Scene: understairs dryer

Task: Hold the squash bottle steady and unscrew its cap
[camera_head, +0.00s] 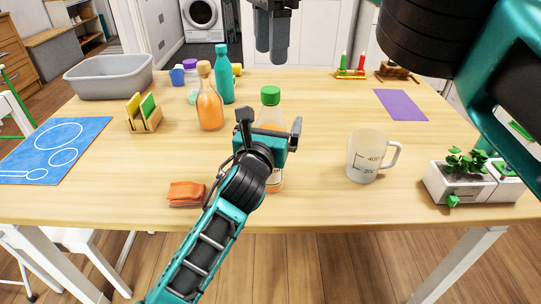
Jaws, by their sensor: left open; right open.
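The squash bottle, clear with orange liquid and a green cap (270,96), stands upright near the table's middle. My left gripper (270,122) is open in front of it, with one finger to each side of the bottle below the cap. It hides much of the bottle's body; whether the fingers touch it I cannot tell. The bottle's lower part (275,182) shows beside my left wrist. My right gripper (271,54) is open and empty, pointing down above the cap in the picture, with a visible gap between them.
A corked orange bottle (209,108) and a teal bottle (223,75) stand behind left. A measuring jug (365,158) and a white planter (458,184) are to the right. Orange cloths (186,194) lie at the front left. A grey basin (108,78) stands far left.

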